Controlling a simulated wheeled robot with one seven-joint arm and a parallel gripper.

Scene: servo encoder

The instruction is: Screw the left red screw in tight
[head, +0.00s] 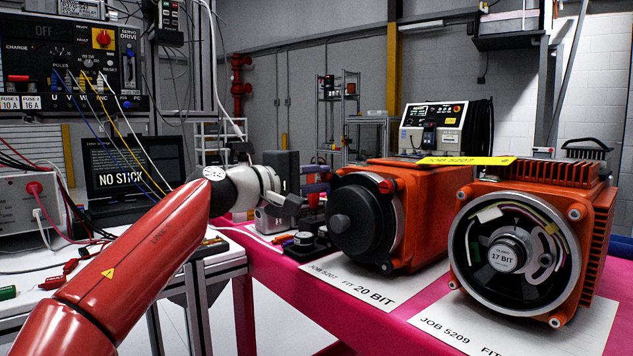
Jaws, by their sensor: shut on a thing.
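The orange motor (420,208) marked 20 BIT stands on the pink bench, with a round black cover (352,222) on its front. One red screw (386,187) shows at the cover's upper right. I cannot make out a left red screw; the cover's upper left edge lies just right of my gripper.
A second orange motor (530,250), marked 17 BIT, stands open-faced at right. A yellow tag (466,160) lies across the motor tops. Small black parts (304,240) sit on the pink bench (268,283) below my gripper. A laptop (133,167) and loose cables are at left.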

